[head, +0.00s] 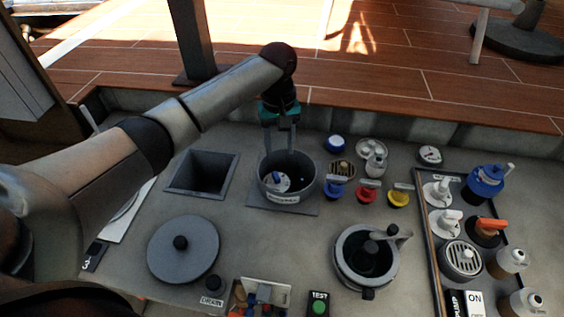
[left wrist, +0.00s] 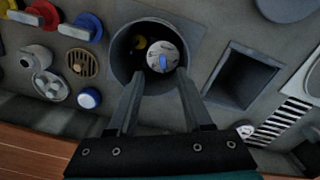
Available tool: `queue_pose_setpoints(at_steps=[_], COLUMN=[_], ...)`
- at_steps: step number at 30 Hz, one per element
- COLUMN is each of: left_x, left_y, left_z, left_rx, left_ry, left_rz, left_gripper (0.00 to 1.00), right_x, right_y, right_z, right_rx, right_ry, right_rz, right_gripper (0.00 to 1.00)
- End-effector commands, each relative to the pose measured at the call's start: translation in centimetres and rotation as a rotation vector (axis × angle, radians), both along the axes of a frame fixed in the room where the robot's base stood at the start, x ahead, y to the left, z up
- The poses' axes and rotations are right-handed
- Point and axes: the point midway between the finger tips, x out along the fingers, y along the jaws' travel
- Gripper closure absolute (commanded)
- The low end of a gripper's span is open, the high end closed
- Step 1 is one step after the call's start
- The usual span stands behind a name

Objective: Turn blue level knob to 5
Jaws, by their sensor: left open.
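A white dial with a small blue knob (head: 278,180) sits down inside a round dark well (head: 287,196). In the left wrist view the blue knob (left wrist: 162,62) is near the middle of the dial, and numbers on it are too small to read. My left gripper (head: 280,148) is open, pointing down into the well's mouth. In the wrist view its fingertips (left wrist: 161,78) are apart, just short of the dial on either side, with nothing between them. Another blue knob with a grey handle (head: 340,186) stands right of the well. My right gripper is not in view.
Red (head: 367,192) and yellow (head: 399,197) handled knobs stand right of the well. A square opening (head: 203,172) lies left of it, a round lid (head: 183,248) in front. A tray of valves (head: 435,235) is at the right.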

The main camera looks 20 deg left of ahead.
Motion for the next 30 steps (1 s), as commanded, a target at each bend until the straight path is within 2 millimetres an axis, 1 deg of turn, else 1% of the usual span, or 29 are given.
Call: queue_pose_setpoints(at_steps=[1,5,8,10,14,24,27,30], left_x=[0.6,1.2,1.2,1.2,1.2,1.1,1.2,1.2], left_y=[0.9,1.9,2.1,2.1,2.1,2.1,2.0,2.0], left_z=[0.9,2.0,1.8,1.1,-1.1,-8.6,-10.4,-11.7], left_rx=[0.006,0.006,0.006,0.006,0.007,0.008,0.007,0.007], left_ry=[0.0,0.006,0.01,0.011,0.012,0.01,0.009,0.008], left_rz=[0.043,0.108,0.121,0.122,0.121,0.119,0.118,0.118], left_gripper=[0.5,0.5,0.5,0.5,0.5,0.5,0.5,0.5], right_x=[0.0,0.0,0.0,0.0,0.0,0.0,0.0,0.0], right_y=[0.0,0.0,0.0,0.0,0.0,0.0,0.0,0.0], right_z=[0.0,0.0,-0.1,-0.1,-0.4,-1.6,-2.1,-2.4], right_rx=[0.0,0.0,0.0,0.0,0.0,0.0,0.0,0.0], right_ry=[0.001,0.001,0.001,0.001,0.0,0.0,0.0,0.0], right_rz=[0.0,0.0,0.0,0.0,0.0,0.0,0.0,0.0], right_gripper=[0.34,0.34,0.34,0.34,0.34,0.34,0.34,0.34])
